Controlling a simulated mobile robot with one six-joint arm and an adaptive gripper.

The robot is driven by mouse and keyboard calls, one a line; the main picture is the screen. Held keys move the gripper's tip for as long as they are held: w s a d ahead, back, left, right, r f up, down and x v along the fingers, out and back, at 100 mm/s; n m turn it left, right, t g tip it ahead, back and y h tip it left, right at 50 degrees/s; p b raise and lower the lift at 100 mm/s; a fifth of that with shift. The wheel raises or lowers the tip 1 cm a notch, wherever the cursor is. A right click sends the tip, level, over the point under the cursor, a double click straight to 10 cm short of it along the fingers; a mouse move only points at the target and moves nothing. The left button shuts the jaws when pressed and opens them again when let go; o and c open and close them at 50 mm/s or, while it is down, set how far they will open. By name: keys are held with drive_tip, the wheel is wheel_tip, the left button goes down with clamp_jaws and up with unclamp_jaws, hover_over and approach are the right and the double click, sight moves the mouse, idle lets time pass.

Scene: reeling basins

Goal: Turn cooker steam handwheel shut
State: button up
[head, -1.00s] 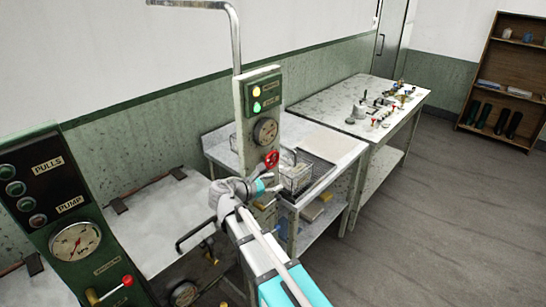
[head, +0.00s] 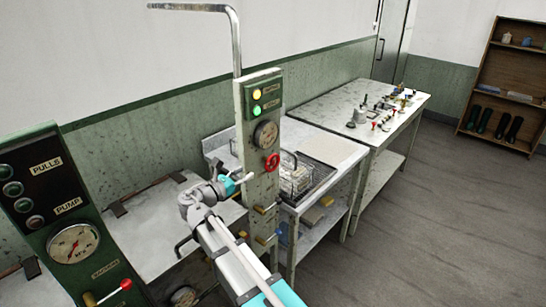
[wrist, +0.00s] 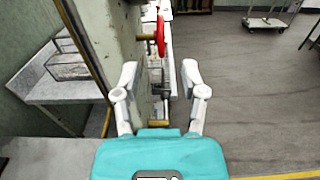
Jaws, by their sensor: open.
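The red handwheel (head: 272,162) sits on the front of an upright grey-green post (head: 257,200), below a round gauge (head: 266,134) and two lit lamps. In the wrist view the handwheel (wrist: 161,36) shows edge-on, ahead of the fingers, beside the post (wrist: 137,60). My gripper (head: 243,179) is to the left of the handwheel in the head view, close to the post. In the wrist view my gripper (wrist: 160,77) is open, its two fingers spread with the post's edge showing between them. It is apart from the handwheel and holds nothing.
A green panel (head: 60,230) with a gauge and red-knobbed lever (head: 126,284) stands at the left. Floor (head: 410,230) is clear at the right.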

sight(268, 158)
drive_tip(key=x, duration=1.3)
drive_tip(key=shift+w+d, duration=0.1)
clamp_jaws()
